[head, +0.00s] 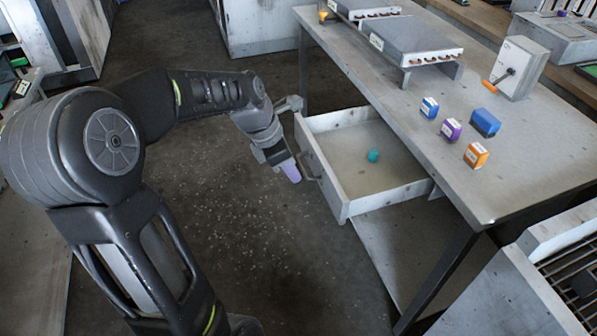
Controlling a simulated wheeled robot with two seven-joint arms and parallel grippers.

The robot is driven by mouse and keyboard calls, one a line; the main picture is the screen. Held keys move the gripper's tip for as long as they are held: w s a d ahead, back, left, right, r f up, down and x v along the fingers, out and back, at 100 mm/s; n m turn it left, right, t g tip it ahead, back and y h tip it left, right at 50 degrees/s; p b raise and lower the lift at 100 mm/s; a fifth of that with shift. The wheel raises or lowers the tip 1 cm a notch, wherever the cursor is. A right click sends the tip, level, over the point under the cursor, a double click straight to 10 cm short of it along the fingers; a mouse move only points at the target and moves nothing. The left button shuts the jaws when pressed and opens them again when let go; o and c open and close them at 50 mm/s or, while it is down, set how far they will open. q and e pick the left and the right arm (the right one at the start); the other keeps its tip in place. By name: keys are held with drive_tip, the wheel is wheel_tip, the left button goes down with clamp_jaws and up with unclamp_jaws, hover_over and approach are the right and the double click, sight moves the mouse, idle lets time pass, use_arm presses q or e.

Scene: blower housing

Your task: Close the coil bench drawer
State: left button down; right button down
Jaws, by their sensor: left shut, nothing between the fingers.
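The coil bench drawer (339,193) is a pale metal box that stands pulled out from under the bench (433,128), on its left side. Its front has a dark handle. A small teal round object (373,155) lies inside it. My left gripper (291,172) is just outside the drawer front, close to the handle; its fingers are shut and hold nothing. I cannot tell whether it touches the front. My right gripper is not in view.
On the bench top are finned coils (416,42), a grey box with an orange-handled crank (517,68), and several small boxes, including a purple one (451,130) and an orange one (476,155). A grated metal unit (545,262) stands at lower right. Floor left of the drawer is clear.

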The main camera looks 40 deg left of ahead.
sight(321, 186)
use_arm(q)
drive_tip(key=w+d+f, duration=0.4)
drive_tip(key=w+f, duration=0.1)
drive_tip(key=f, duration=0.2)
drive_tip(key=shift+w+f, duration=0.4)
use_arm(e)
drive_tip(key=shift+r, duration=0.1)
use_arm(q)
drive_tip(key=shift+d, duration=0.1)
